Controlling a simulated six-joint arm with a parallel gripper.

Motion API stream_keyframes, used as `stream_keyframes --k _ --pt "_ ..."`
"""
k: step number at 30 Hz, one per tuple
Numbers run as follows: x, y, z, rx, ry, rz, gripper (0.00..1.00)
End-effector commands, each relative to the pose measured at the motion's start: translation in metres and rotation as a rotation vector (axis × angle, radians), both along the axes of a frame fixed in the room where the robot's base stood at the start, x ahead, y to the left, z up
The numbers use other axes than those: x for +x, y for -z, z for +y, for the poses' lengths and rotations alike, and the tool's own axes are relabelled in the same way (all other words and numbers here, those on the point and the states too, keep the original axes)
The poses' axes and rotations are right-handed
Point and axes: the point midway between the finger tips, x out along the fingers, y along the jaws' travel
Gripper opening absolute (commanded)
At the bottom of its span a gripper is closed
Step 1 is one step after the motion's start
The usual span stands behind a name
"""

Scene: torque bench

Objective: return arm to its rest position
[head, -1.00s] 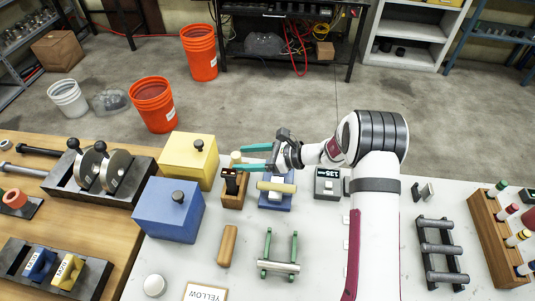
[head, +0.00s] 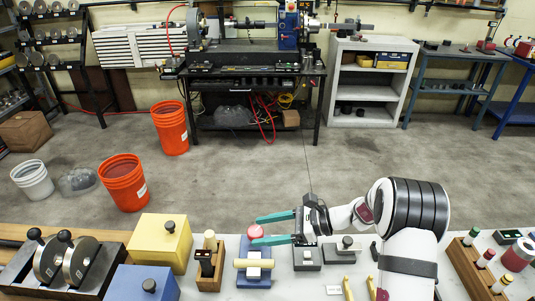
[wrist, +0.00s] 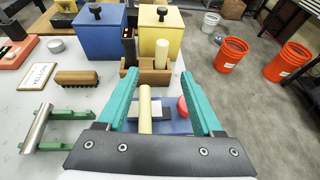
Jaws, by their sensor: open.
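My gripper (head: 260,230) has two teal fingers, spread apart with nothing held between them. In the head view it points left, over a blue stand (head: 254,272) with a cream cylinder (head: 253,263) lying across it. A round red knob (head: 256,231) shows between the fingertips in that view. In the wrist view the gripper (wrist: 160,73) is also open. The cream cylinder (wrist: 145,108) lies beyond and below the gap, and the red knob (wrist: 183,108) is partly hidden by the right finger. My white arm comes from the lower right, bent at a black-banded joint.
A yellow box (head: 160,243) and a blue box (head: 143,284) stand left of the gripper. A wooden block (head: 210,263) is between them and the blue stand. A wooden rack (head: 470,272) stands at right. Orange buckets (head: 123,183) are on open floor behind the bench.

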Motion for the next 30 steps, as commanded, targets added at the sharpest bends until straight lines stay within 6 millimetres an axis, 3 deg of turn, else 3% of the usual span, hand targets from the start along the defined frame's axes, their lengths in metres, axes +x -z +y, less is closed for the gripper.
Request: stream_keyframes --k 2,4,6,8,9,12,15,20,30 --pt "-0.018 -0.020 0.005 -0.053 -0.067 -0.045 0.67" --pt "-0.056 -0.049 0.010 -0.157 -0.194 -0.121 0.67" --pt "-0.111 -0.076 0.010 -0.298 -0.357 -0.221 0.67" --pt "-0.160 -0.090 0.002 -0.427 -0.498 -0.312 0.67" --pt "-0.190 -0.095 -0.006 -0.512 -0.585 -0.371 0.67" --pt "-0.252 -0.096 -0.031 -0.704 -0.772 -0.497 0.67" --pt "-0.289 -0.089 -0.055 -0.849 -0.902 -0.585 0.67" --pt "-0.311 -0.081 -0.074 -0.950 -0.989 -0.641 0.67" --pt "-0.311 -0.081 -0.075 -0.954 -0.993 -0.642 0.67"
